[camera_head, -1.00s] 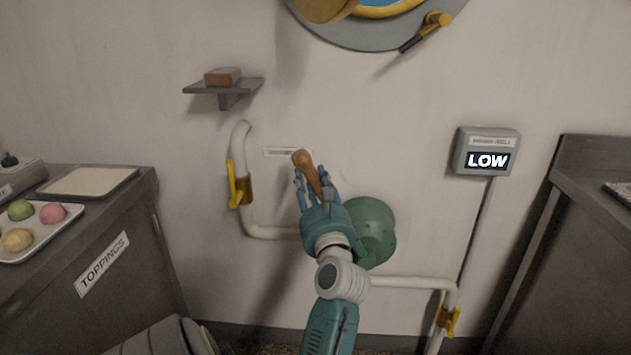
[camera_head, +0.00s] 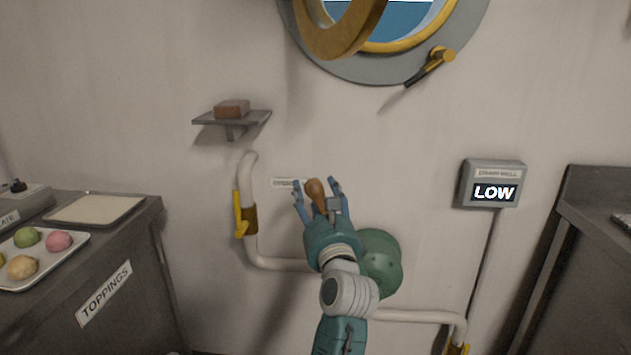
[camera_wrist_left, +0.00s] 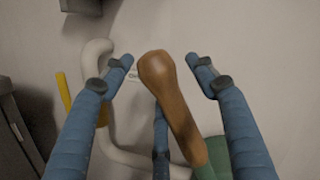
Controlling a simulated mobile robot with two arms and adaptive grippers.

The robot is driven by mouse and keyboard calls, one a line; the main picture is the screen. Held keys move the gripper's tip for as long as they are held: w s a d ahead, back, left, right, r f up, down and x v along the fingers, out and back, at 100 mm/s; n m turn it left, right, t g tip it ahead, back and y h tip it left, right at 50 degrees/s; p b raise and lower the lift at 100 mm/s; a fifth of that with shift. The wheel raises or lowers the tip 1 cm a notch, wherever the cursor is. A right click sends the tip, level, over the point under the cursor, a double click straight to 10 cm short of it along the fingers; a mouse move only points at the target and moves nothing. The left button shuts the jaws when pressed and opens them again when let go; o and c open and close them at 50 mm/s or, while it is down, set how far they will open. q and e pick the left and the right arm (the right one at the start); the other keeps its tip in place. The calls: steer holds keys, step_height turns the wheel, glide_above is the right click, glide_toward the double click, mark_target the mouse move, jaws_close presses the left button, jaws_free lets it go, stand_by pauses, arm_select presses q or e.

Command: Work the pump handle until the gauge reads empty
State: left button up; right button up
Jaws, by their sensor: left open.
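The wooden pump handle (camera_head: 316,194) stands up from the green pump body (camera_head: 380,262) on the wall. My left gripper (camera_head: 318,187) is open around the handle, with blue fingers on both sides of it. In the left wrist view the handle (camera_wrist_left: 172,92) lies between the spread fingers (camera_wrist_left: 165,65), with clear gaps on both sides. The grey gauge box (camera_head: 492,184) at the right reads LOW. My left arm hides part of the pump. My right gripper is not in view.
A white pipe (camera_head: 250,205) with a yellow valve lever (camera_head: 239,215) runs left of the pump. A small shelf (camera_head: 232,117) holds a brown block. A toppings counter (camera_head: 105,290) stands left, another counter (camera_head: 600,225) right. A porthole (camera_head: 375,70) is above.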

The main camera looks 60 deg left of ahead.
mark_target(316, 180)
arm_select(q)
step_height(316, 180, up, 6)
steer(key=shift+f, duration=0.25)
steer(key=shift+d, duration=0.1)
